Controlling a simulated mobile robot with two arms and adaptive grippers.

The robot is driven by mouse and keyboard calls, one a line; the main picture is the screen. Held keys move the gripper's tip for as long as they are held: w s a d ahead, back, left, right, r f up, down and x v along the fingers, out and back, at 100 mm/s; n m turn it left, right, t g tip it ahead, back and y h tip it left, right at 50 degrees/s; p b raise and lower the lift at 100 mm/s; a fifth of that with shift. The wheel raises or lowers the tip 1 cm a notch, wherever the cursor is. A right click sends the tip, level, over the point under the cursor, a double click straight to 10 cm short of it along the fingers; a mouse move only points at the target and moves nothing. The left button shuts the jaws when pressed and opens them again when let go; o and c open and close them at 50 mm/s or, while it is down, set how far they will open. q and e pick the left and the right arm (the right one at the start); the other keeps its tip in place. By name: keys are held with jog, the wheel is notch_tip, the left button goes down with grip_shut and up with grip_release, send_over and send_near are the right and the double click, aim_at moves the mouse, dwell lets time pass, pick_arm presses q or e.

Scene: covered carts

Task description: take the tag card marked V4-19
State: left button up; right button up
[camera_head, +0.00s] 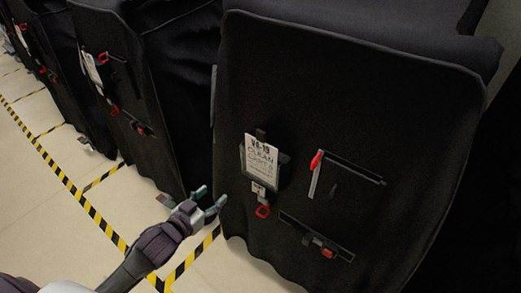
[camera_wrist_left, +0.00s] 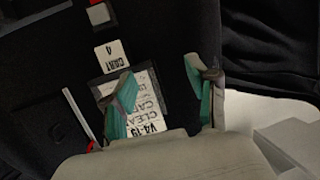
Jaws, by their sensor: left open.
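The white tag card marked V4-19 (camera_head: 260,160) hangs on the front of the nearest black covered cart (camera_head: 345,110), held at its top by a dark clip. In the left wrist view the card (camera_wrist_left: 146,112) appears upside down, partly hidden behind one finger. My left gripper (camera_head: 209,203) is open and empty, to the left of and below the card in the head view. In the left wrist view its teal-padded fingers (camera_wrist_left: 162,95) are spread, with one in front of the card; I cannot tell whether they touch. My right gripper is not in view.
Below the card hang a small white label (camera_head: 258,188) and a red clip (camera_head: 263,211). A red-ended tool (camera_head: 316,172) and a strap with a red buckle (camera_head: 327,252) are to the right. More covered carts (camera_head: 110,50) stand at left. Yellow-black tape (camera_head: 80,198) marks the floor.

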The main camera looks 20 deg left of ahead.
aim_at(260, 134)
pick_arm(q)
jog(key=s+d+r+m+t+h, duration=0.1)
jog(key=d+r+h, duration=0.15)
jog(key=r, duration=0.65)
jog(key=s+d+r+m+t+h, duration=0.1)
jog(key=d+r, duration=0.3)
jog(key=r, duration=0.5)
jog(key=p+x, duration=0.2)
jog(key=x, duration=0.6)
jog(key=shift+a+p, duration=0.15)
jog(key=shift+p, duration=0.2)
jog(key=shift+w, duration=0.5)
jog(key=p+x, duration=0.1)
jog(key=x, duration=0.1)
jog(key=p+x, duration=0.1)
jog(key=x, duration=0.1)
jog(key=shift+w+d+r, duration=0.1)
jog(key=shift+d, duration=0.35)
jog(key=shift+w+d, duration=0.1)
jog(key=shift+w, duration=0.15)
jog(key=shift+s, duration=0.1)
jog(key=shift+c, duration=0.5)
grip_shut()
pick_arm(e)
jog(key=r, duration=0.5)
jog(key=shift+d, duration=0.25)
